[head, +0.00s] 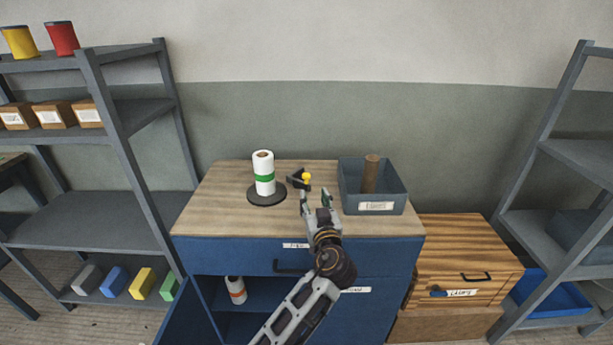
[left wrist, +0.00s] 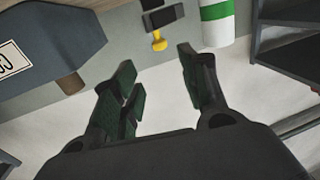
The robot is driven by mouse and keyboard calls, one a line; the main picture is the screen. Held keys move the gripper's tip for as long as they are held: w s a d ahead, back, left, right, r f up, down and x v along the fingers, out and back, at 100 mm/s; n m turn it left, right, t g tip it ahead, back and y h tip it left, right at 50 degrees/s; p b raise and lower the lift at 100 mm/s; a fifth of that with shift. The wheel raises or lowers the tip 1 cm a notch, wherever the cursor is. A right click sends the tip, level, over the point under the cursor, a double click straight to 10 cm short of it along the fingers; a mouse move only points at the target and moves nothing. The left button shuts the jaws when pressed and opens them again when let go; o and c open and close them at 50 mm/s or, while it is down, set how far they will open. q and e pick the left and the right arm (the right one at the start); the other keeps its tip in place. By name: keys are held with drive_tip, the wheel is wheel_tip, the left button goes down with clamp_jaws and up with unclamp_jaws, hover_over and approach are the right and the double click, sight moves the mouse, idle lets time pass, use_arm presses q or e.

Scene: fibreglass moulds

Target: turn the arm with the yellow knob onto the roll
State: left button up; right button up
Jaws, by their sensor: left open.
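A white roll with a green band (head: 264,173) stands upright on a round dark base (head: 267,198) on the cabinet top. Just right of it is a short dark arm (head: 297,181) with a yellow knob (head: 306,177); the arm's far end is hard to make out. My left gripper (head: 315,196) is open and empty, close to the knob on its near right side, apart from it. In the left wrist view the yellow knob (left wrist: 159,42) shows beyond the open fingers (left wrist: 158,82), with the roll (left wrist: 216,22) to its right. My right gripper is not in view.
A grey bin (head: 388,207) holding a brown tube (head: 370,174) stands right of my left gripper. The wooden cabinet top (head: 222,215) is clear at its front left. Shelves stand at both sides, and a lower wooden drawer unit (head: 466,250) is at the right.

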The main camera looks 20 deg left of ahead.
sight(307, 177)
use_arm(q)
drive_tip(key=p+x, duration=0.1)
drive_tip(key=x, duration=0.6)
drive_tip(key=shift+w+a+r, duration=0.1)
drive_tip(key=shift+w+a, duration=0.1)
drive_tip(key=shift+w, duration=0.1)
drive_tip(key=p+x, duration=0.1)
drive_tip(key=x, duration=0.2)
drive_tip(key=shift+w+a, duration=0.15)
drive_tip(key=shift+w, duration=0.15)
drive_tip(key=shift+w+a, duration=0.15)
drive_tip(key=shift+w, duration=0.2)
drive_tip(key=shift+w+a, duration=0.3)
drive_tip(key=shift+w, duration=0.3)
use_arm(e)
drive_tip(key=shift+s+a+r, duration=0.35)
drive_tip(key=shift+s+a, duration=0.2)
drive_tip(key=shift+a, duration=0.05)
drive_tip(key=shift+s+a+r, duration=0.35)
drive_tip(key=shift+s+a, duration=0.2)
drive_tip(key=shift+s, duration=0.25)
use_arm(q)
clamp_jaws()
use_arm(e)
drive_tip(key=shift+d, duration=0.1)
